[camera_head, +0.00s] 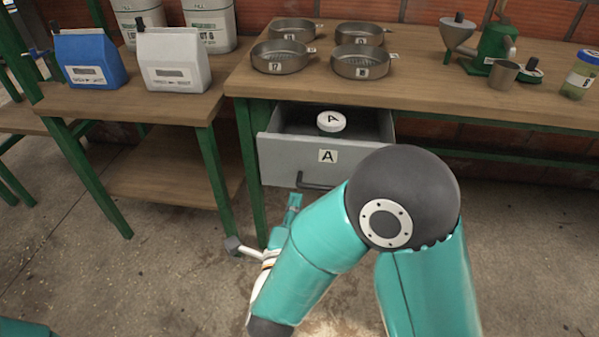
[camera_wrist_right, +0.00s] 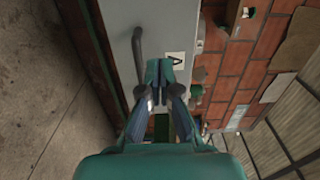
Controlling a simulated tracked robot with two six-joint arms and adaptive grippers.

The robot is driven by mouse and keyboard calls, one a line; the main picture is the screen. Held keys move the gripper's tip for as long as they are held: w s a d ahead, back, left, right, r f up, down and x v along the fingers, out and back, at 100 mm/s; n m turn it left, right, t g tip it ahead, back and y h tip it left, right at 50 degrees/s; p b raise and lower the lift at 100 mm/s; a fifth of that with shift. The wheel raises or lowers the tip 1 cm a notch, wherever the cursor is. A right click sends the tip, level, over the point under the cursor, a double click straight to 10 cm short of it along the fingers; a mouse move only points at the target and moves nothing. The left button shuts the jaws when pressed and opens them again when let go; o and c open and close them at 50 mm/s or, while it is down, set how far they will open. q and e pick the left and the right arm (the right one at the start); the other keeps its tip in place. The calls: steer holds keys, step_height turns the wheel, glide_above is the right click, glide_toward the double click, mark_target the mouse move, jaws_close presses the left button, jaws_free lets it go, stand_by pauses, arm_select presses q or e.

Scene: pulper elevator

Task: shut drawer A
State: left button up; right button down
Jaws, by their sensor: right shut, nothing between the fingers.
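Drawer A (camera_head: 273,156) is grey and stands pulled out from under the main bench. Its front carries a label "A" and a dark handle (camera_head: 316,184). A white round piece marked "A" (camera_head: 331,121) shows in the drawer. My right gripper (camera_head: 295,202) is shut and empty, in front of the drawer's lower left part, left of the handle. In the right wrist view the shut fingertips (camera_wrist_right: 165,70) point at the drawer front (camera_wrist_right: 167,22), beside the handle (camera_wrist_right: 138,55) and the label. Contact cannot be told. My left gripper is out of view.
The bench top (camera_head: 428,88) holds several round metal pans, a green grinder (camera_head: 492,48), a metal cup (camera_head: 503,74) and a jar (camera_head: 582,76). A lower side table at left holds a blue bag (camera_head: 90,60) and a white bag (camera_head: 172,60). Green bench legs (camera_head: 247,172) flank the drawer's left side.

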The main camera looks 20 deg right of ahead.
mark_target(303, 163)
steer(key=x, duration=1)
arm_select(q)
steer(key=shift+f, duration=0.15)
